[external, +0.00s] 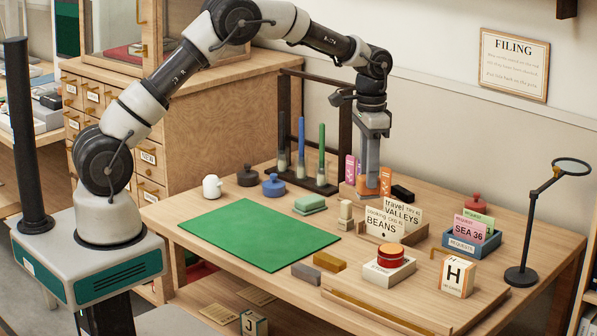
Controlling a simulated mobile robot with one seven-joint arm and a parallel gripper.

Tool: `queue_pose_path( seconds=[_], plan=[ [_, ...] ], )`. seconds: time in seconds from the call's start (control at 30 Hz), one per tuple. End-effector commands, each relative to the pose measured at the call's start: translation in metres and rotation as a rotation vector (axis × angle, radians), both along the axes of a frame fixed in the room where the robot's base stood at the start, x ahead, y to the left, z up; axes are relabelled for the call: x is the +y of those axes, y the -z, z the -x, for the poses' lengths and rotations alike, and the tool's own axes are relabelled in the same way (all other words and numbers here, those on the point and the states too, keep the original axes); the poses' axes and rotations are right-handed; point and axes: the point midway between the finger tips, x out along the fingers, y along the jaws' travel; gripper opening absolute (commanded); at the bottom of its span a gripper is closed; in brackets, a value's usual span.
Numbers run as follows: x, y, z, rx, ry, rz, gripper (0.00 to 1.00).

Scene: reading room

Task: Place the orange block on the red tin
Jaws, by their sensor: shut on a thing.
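My gripper (368,183) points straight down at the back of the desk, among small upright boxes. It is shut on the orange block (367,190), of which only a low part shows below the fingers. The fingers hide the rest, and I cannot tell whether it is clear of the surface beneath. The red tin (390,254) is round and low.
A card holder (365,233) with tall cards stands between gripper and tin. Dark posts with coloured sticks (301,140) rise to the left. A lettered block (457,276) stands right of the tin. The green mat (258,235) is bare.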

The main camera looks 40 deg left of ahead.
Motion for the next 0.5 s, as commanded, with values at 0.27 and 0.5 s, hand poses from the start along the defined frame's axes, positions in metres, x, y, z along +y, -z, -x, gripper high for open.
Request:
queue_pose_path(
  seconds=[0.27, 0.5],
  plan=[
    [-0.089, -0.018, 0.031, -0.001, 0.169, -0.002, 0.05],
    [-0.103, 0.005, 0.039, 0.003, 0.196, -0.004, 0.05]
  ],
)
